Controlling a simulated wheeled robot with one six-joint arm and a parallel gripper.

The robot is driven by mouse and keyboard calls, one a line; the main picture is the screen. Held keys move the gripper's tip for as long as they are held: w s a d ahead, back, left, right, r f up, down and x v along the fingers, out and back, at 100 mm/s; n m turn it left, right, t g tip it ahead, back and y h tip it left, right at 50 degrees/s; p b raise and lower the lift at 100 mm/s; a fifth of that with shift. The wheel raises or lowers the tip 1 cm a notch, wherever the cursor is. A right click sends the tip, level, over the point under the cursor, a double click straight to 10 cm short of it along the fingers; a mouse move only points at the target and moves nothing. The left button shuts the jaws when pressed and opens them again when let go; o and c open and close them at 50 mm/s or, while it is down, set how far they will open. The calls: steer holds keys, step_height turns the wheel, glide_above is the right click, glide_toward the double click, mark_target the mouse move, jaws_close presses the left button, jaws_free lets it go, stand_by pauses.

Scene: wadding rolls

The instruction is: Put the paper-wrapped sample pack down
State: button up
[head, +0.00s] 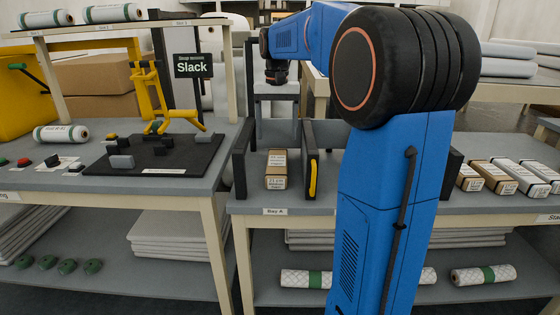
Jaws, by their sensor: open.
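A brown paper-wrapped sample pack (276,170) with a white label lies on the grey bench in Bay A, between two dark upright dividers. Nothing holds it. My gripper (277,80) is small and dark in the head view, at the end of my blue arm. It is open and empty, above the pack in the picture and clearly apart from it. The fingers are too small to see in detail.
Dark dividers (240,165) flank the bay; the right one bears a yellow strip (313,178). More wrapped packs (492,176) lie at the right. A black board (165,152) with a yellow fixture stands at left. Rolls (487,275) lie on the lower shelf. My arm hides the bench's middle.

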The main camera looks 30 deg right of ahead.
steer(key=s+a+f+n+t, duration=0.1)
steer(key=s+a+f+n, duration=0.1)
steer(key=s+a, duration=0.4)
steer(key=s+a+f+n+t, duration=0.15)
steer(key=s+a, duration=0.25)
steer(key=s, duration=0.5)
steer(key=s+a+f+n+t, duration=0.1)
steer(key=s+a+f, duration=0.2)
steer(key=s+f, duration=0.3)
steer(key=s+a+f+n+t, duration=0.1)
steer(key=s+a+f+n, duration=0.1)
steer(key=s+f, duration=0.4)
steer(key=shift+s+a+f, duration=0.15)
steer(key=shift+s+a, duration=0.25)
steer(key=shift+s, duration=1.2)
